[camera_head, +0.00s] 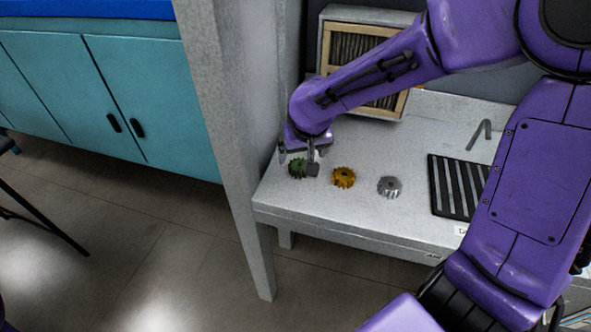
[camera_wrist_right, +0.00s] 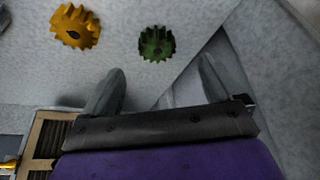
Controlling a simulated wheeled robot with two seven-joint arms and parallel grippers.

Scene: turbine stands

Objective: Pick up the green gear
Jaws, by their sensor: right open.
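The green gear (camera_head: 297,167) lies on the light grey table (camera_head: 345,217) near its left end, partly hidden by my right gripper in the head view. My right gripper (camera_head: 299,160) is over the gear's spot and open, with nothing between its fingers. In the right wrist view the green gear (camera_wrist_right: 156,43) lies on the table beyond the two spread fingertips of my right gripper (camera_wrist_right: 160,80), apart from both. My left gripper is not in view.
An orange gear (camera_head: 344,177) and a grey gear (camera_head: 389,187) lie to the right on the table. A black slatted tray (camera_head: 455,186) is farther right. A grey post (camera_head: 225,90) rises at the table's left end. A wood-framed box (camera_head: 352,50) stands behind.

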